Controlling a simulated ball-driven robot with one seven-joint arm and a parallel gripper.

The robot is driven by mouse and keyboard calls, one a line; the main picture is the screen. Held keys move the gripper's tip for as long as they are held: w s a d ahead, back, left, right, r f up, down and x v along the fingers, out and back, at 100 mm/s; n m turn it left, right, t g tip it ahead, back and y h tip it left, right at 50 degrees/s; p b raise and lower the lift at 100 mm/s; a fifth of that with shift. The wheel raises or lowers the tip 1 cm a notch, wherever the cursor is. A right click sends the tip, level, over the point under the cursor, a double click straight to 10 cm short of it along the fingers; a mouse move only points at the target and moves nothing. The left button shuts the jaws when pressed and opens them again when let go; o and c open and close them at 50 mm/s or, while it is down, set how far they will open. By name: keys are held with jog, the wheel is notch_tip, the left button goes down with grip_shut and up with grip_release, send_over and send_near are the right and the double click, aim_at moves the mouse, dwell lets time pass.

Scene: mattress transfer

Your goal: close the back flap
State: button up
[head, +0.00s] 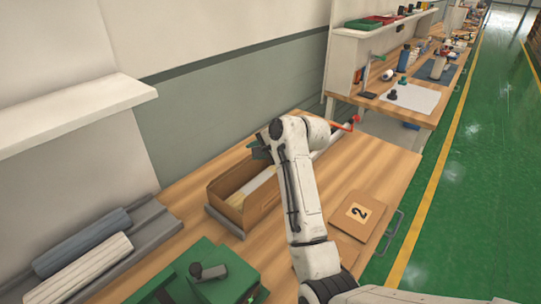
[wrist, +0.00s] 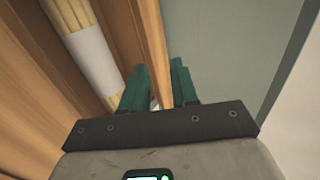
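An open cardboard box (head: 262,214) sits on the table, on a grey tray. In it lies a pale yellow bundle (head: 240,197) with a white band, which also shows at upper left in the wrist view (wrist: 82,16). My gripper (head: 262,150) is at the box's far side, partly hidden by my arm in the head view. In the wrist view its two green fingers (wrist: 158,85) are apart. An upright cardboard panel (wrist: 153,45), apparently the back flap or wall, runs into the gap between them. I cannot tell whether either finger touches it.
A flat cardboard piece marked 2 (head: 345,228) lies right of my arm. The wall (head: 215,120) is close behind the box. Bare table (head: 385,165) shows at right.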

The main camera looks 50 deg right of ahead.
jog(key=s+a+r, duration=0.2)
jog(key=s+r, duration=0.1)
jog(key=s, duration=0.4)
jog(key=shift+s+r+b, duration=0.15)
jog(key=shift+b, duration=0.25)
